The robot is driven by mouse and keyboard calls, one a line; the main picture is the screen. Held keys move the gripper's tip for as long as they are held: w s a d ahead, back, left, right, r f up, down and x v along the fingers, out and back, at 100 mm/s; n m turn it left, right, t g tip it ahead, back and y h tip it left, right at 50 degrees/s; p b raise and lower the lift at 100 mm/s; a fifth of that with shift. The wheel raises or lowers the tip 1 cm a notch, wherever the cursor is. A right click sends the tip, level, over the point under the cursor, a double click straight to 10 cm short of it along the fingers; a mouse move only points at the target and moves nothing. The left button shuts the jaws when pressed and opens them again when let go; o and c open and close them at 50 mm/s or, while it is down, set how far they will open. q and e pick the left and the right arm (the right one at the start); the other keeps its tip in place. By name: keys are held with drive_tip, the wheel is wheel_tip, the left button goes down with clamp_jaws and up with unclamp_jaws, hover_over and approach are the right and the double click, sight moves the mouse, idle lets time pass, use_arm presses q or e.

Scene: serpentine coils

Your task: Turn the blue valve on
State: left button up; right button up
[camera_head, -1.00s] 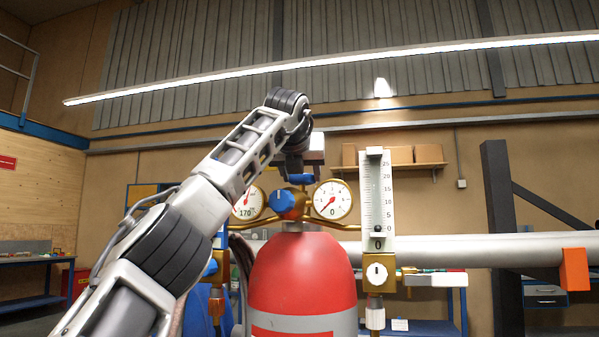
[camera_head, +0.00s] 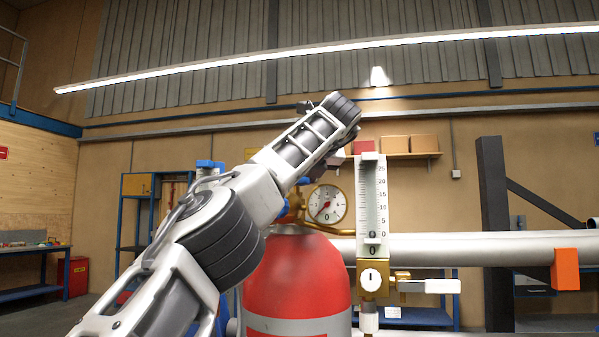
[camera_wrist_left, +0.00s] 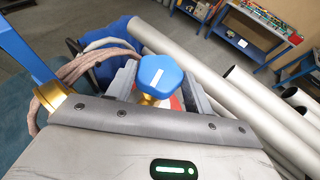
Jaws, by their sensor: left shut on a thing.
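The blue valve (camera_wrist_left: 160,76) is a faceted knob with a white stripe on top, on a brass stem above the red cylinder (camera_head: 298,280). In the wrist view the stripe lies slanted. My left gripper (camera_wrist_left: 161,84) has a finger on either side of the knob and is shut on it. In the head view my arm hides most of the knob and the gripper. A round gauge (camera_head: 327,204) marked 0 stands right of the valve, its needle pointing lower left. My right gripper is not in view.
A flowmeter scale (camera_head: 372,200) stands right of the gauge, its ball low near 0. A big grey pipe (camera_head: 480,248) runs behind to the right, with an orange block (camera_head: 566,270). Hoses (camera_wrist_left: 85,68) lie left of the gripper in the wrist view.

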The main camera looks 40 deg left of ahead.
use_arm(q)
drive_tip(key=o, duration=1)
drive_tip(key=b+v, duration=0.2)
drive_tip(key=v, duration=1.4)
drive_tip(key=shift+s, duration=0.1)
